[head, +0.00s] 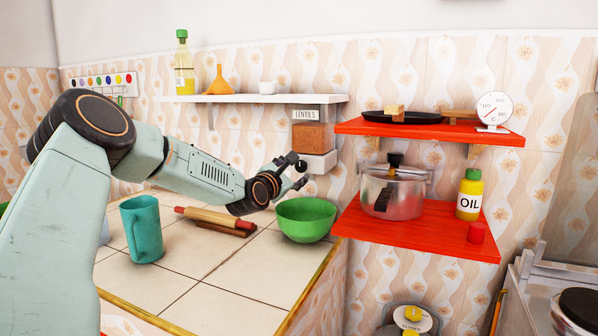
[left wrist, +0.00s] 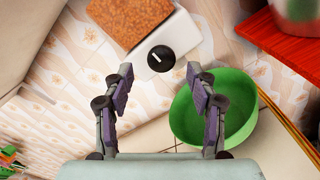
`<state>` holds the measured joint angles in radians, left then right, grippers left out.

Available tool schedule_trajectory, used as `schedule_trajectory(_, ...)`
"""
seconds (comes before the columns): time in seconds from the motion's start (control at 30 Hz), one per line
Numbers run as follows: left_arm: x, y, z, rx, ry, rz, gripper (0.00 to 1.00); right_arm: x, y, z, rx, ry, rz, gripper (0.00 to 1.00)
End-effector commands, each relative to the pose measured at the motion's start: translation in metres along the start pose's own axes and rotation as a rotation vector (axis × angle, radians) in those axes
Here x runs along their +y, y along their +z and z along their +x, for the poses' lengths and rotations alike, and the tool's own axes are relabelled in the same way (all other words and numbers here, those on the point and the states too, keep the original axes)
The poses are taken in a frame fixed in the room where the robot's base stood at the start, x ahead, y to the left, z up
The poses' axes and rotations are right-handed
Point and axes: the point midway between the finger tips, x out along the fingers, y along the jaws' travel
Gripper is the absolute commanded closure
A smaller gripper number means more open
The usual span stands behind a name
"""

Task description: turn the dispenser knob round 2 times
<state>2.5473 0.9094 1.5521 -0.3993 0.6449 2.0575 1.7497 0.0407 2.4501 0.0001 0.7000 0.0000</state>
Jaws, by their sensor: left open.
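The lentils dispenser (head: 313,134) hangs on the wall under the white shelf, with a white base (head: 318,161) below its clear, brown-filled box. In the left wrist view, its round black knob (left wrist: 161,58) with a white pointer line sits on the white base (left wrist: 180,33). My left gripper (head: 296,172) is in front of the dispenser, just left of the base. In the left wrist view, the left gripper (left wrist: 159,80) is open and empty. The knob shows between and beyond its fingertips, apparently not touched. My right gripper is not in view.
A green bowl (head: 306,219) stands on the tiled counter below the dispenser. A teal mug (head: 141,229) and a rolling pin (head: 215,219) are to its left. Red shelves (head: 425,235) on the right hold a pot (head: 392,192) and an oil bottle (head: 469,197).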

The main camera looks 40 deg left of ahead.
Motion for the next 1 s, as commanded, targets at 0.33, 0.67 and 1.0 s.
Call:
schedule_trajectory(0.33, -0.002, 0.001, 0.034, -0.002, -0.003, 0.003, 0.42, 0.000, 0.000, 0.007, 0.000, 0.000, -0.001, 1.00)
schedule_trajectory(0.67, -0.002, 0.001, 0.038, -0.001, -0.003, 0.001, 0.42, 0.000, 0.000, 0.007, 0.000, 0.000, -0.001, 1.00)
schedule_trajectory(1.0, -0.001, 0.001, 0.038, -0.001, -0.003, 0.001, 0.67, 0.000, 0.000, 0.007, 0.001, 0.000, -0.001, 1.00)
